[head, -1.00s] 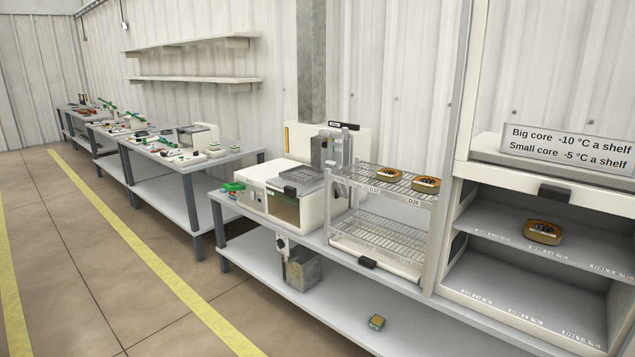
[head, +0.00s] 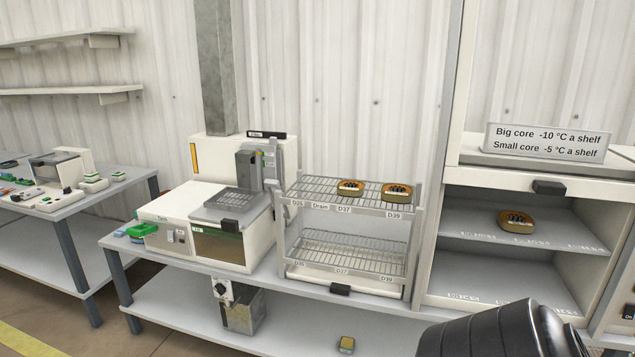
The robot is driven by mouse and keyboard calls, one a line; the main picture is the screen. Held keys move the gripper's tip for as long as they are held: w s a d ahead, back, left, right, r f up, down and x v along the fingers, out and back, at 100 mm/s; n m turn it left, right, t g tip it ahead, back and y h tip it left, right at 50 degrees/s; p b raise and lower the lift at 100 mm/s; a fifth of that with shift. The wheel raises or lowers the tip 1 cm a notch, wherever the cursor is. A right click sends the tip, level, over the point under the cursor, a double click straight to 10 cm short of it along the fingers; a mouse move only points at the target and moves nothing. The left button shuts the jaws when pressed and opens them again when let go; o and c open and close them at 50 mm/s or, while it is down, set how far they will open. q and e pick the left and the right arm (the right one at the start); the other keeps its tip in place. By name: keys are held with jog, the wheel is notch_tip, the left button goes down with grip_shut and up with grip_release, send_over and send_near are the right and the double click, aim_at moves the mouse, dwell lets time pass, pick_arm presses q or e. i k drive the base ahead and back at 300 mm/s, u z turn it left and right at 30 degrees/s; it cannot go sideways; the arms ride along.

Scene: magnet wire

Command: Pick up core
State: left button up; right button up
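Several small cores in orange-brown trays are in the head view. One core (head: 351,187) sits on the top wire shelf of the rack, near the labels Drain and D37. Another core (head: 397,191) sits to its right on the same shelf, above the label D39. A third core (head: 515,221) sits on the upper shelf inside the open cabinet at the right. Neither gripper is in view.
The wire rack (head: 283,229) stands on the bench beside a white machine (head: 168,209). A sign (head: 548,143) on the cabinet reads big core -10 °C, small core -5 °C a shelf. A dark part of my arm shows at bottom right. The rack's lower shelf is empty.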

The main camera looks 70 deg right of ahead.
aim_at(347, 188)
jog(key=z, duration=0.6)
jog(key=i, duration=1.55)
jog(key=z, duration=1.25)
